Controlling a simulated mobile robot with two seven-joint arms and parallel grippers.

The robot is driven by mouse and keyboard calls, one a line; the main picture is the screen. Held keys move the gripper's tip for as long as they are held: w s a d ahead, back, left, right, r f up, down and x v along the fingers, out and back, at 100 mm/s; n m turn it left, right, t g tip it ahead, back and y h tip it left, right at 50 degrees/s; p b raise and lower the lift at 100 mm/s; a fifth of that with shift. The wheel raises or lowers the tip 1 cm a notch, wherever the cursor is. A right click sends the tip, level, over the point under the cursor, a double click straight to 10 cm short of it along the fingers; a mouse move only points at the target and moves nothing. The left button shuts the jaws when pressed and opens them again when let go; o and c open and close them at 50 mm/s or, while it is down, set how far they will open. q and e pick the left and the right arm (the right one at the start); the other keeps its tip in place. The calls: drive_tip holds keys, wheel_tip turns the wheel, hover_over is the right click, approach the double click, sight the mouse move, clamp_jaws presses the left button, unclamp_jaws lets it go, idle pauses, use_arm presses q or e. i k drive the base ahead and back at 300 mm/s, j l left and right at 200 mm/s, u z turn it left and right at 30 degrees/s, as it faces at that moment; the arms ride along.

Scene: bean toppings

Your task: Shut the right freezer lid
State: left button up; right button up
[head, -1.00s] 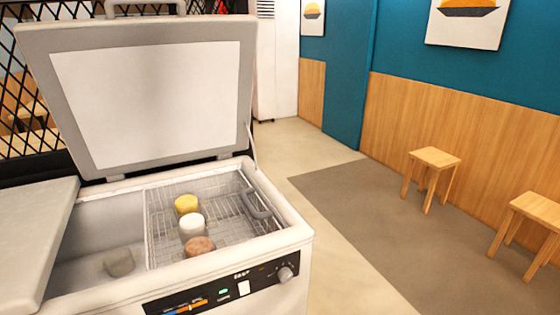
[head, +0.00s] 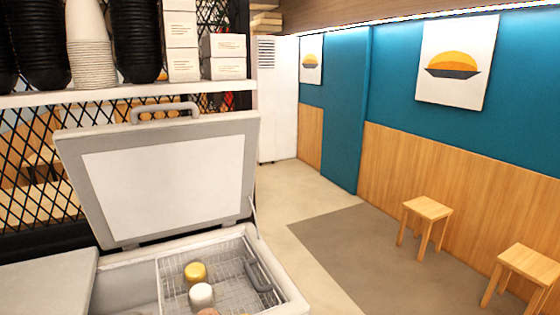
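The right freezer lid (head: 170,181) stands open, tilted up and back on its hinges at the rear of the chest freezer (head: 284,297). It is grey with a white inner panel and has a grey handle (head: 165,112) along its top edge. The left lid (head: 45,284) lies flat and shut beside the opening. In the opening, a wire basket (head: 232,272) holds a yellow-topped tub (head: 195,272), a white tub (head: 201,294) and a brown one cut off by the lower edge. Neither of my grippers is in view.
A shelf (head: 120,97) with black bowls, cups and white boxes runs behind and above the lid, in front of a black mesh (head: 40,130). Two wooden stools (head: 427,212) stand along the right wall. The floor right of the freezer is clear.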

sight(135, 181)
drive_tip(key=i+l+z, duration=0.3)
drive_tip(key=l+z, duration=0.2)
drive_tip(key=i+l+z, duration=0.65)
drive_tip(key=i+z, duration=0.15)
drive_tip(key=z, duration=0.2)
drive_tip(key=i+u, duration=0.25)
drive_tip(key=i, duration=0.2)
drive_tip(key=i+l+u, duration=0.25)
drive_tip(key=i, duration=0.15)
drive_tip(key=i+l+u, duration=0.25)
drive_tip(key=i, duration=0.15)
drive_tip(key=i+j+u, duration=0.1)
drive_tip(key=u, duration=0.3)
drive_tip(key=i+u, duration=0.55)
drive_tip(key=u, duration=0.2)
drive_tip(key=i+l+u, duration=0.15)
drive_tip(key=u, duration=0.25)
drive_tip(key=i+u, duration=0.3)
drive_tip(key=u, duration=0.15)
drive_tip(key=i+l+u, duration=0.25)
drive_tip(key=u, duration=0.25)
drive_tip(key=i+l+u, duration=0.3)
drive_tip(key=u, duration=0.15)
drive_tip(key=i+l+u, duration=0.2)
drive_tip(key=l+u, duration=0.15)
drive_tip(key=u, duration=0.15)
drive_tip(key=i+l+u, duration=0.15)
drive_tip(key=l+u, duration=0.3)
